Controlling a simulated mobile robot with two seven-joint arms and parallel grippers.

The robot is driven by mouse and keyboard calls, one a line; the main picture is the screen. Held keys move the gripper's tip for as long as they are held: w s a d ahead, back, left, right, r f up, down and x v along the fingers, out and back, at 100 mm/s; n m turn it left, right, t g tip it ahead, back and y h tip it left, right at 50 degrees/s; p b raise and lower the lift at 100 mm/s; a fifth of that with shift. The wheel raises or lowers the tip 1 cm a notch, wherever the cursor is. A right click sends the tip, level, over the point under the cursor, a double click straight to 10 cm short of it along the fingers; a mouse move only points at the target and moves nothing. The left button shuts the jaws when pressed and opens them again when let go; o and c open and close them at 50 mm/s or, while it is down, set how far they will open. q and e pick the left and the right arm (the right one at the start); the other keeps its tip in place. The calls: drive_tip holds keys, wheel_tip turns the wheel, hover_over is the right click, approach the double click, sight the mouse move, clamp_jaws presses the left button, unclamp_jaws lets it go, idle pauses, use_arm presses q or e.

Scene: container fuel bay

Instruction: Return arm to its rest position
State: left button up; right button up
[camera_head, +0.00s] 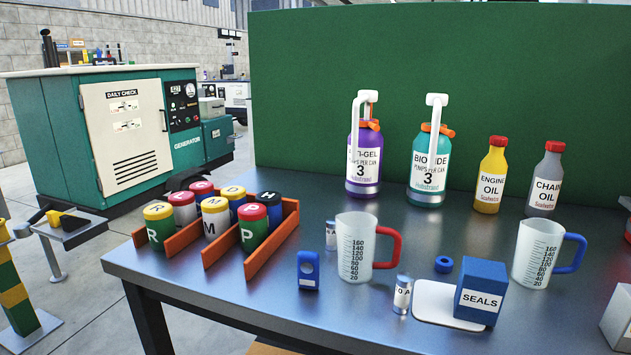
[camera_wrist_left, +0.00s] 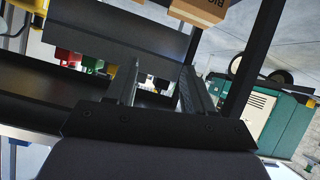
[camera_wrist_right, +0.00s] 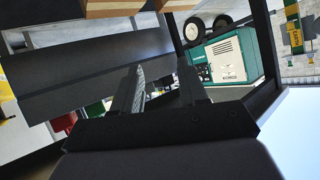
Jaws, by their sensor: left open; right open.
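My left gripper (camera_wrist_left: 158,88) shows in the left wrist view. Its two dark fingers stand apart with nothing between them. My right gripper (camera_wrist_right: 162,88) shows in the right wrist view, also with its fingers apart and empty. Neither gripper shows in the head view, and no arm reaches over the table (camera_head: 200,275) there. Both wrist views are tilted, with dark surfaces and table legs close by and the green generator (camera_wrist_left: 262,112) beyond. The generator also shows in the right wrist view (camera_wrist_right: 222,60).
On the table stand a can rack (camera_head: 262,262) with several coloured cans, two pump bottles (camera_head: 363,160) (camera_head: 428,165), two oil bottles (camera_head: 490,175) (camera_head: 545,180), two measuring jugs (camera_head: 356,250) (camera_head: 537,255) and a blue SEALS box (camera_head: 480,290). A green panel (camera_head: 420,60) closes off the back.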

use_arm(q)
drive_tip(key=s+a+r+g+y+p, duration=0.1)
drive_tip(key=a+r+p, duration=0.4)
drive_tip(key=p, duration=0.8)
drive_tip(key=shift+s+r+y+p, duration=0.3)
drive_tip(key=shift+s+r+y, duration=0.3)
drive_tip(key=shift+s+r, duration=0.75)
use_arm(e)
drive_tip(key=s+d+r+h, duration=0.1)
drive_tip(key=s+d+r, duration=0.1)
drive_tip(key=r, duration=0.2)
drive_tip(key=s+d+r+g+h, duration=0.1)
drive_tip(key=d+r, duration=0.2)
drive_tip(key=shift+s+r, duration=0.35)
drive_tip(key=shift+s, duration=0.05)
